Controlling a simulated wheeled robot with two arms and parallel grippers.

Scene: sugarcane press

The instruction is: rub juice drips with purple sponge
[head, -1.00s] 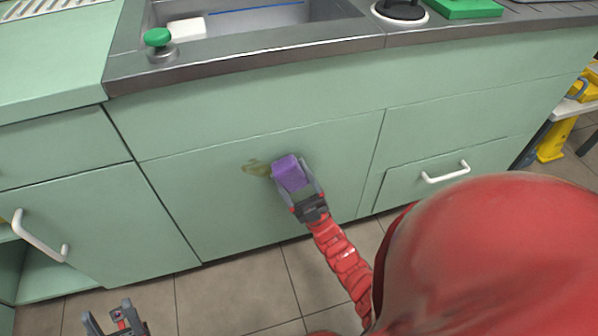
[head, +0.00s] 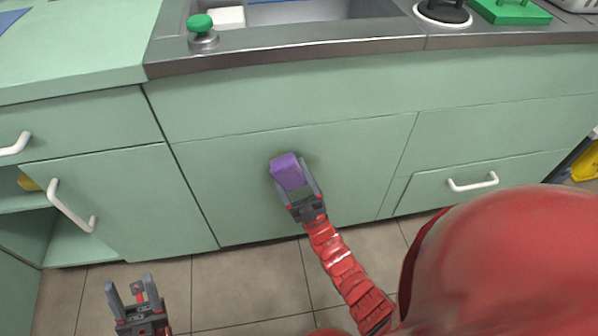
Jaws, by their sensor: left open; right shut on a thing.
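The purple sponge (head: 287,170) is held in my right gripper (head: 296,186), against or just in front of the green cabinet front below the sink. The juice drips (head: 312,159) show only as a faint yellowish-brown trace around the sponge's upper edge; the rest is hidden behind the sponge and gripper, or gone, I cannot tell which. My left gripper (head: 131,292) is open and empty, low at the lower left over the floor, apart from the cabinets.
The steel counter edge and sink (head: 300,12) run above, with a green-knobbed fixture (head: 201,30) on the rim. White handles (head: 72,206) stick out from the left cabinet door and the right drawer (head: 472,182). An open shelf is at far left. Tiled floor lies below.

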